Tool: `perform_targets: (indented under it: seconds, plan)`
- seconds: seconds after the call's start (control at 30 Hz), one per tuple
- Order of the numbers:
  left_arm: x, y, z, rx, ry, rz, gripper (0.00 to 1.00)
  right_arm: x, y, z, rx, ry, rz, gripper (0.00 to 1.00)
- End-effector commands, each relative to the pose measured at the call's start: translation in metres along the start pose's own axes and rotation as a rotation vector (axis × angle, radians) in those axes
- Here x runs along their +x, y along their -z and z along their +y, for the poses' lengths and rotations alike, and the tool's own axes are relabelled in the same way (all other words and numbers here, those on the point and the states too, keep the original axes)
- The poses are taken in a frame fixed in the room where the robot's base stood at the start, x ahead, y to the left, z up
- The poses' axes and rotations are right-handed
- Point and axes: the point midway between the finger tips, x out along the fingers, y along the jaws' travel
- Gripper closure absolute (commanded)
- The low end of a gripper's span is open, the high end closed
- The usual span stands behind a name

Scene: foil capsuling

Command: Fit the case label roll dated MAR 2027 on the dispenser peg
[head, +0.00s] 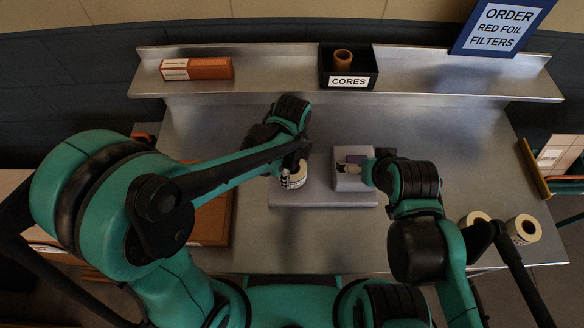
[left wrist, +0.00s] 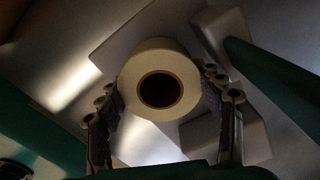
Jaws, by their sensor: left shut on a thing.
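A white label roll (head: 294,178) with a brown core is between the fingers of my left gripper (head: 293,170), at the left end of a grey dispenser base (head: 322,198). In the left wrist view the fingers press on both sides of the roll (left wrist: 135,82), whose dark core faces the camera. No peg shows, and I cannot tell whether the roll rests on the base or is held above it. No date is readable. A raised grey block (head: 354,184) stands on the base's right part. My right gripper (head: 354,165) is over this block; its fingers are too small to judge.
Two more label rolls, one (head: 523,230) and another (head: 474,219), stand at the bench's right front. The back shelf carries an orange-brown box (head: 197,69), a black CORES bin (head: 348,82) and an order sign (head: 502,27). A brown tray (head: 210,222) lies left. The bench's back middle is clear.

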Motion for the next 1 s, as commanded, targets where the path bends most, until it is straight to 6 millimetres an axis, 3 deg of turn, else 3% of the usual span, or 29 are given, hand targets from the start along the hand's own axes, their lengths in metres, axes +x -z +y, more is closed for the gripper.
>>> perform_targets:
  seconds: [0.73,0.77,0.83,1.0]
  plan:
    - [0.020,0.000,0.000,0.000,0.000,0.000,0.68,0.014,-0.010,0.000,0.000,0.000,0.000,0.00]
    - [0.020,0.000,0.000,0.000,0.000,0.000,0.31,0.014,-0.010,0.000,0.000,0.000,0.000,0.00]
    - [0.019,0.000,0.000,0.000,0.000,0.000,0.13,0.013,-0.009,0.000,0.000,0.000,0.000,0.00]
    - [0.018,0.000,-0.001,0.000,0.001,0.000,0.10,0.013,-0.009,0.000,0.000,0.000,0.000,0.00]
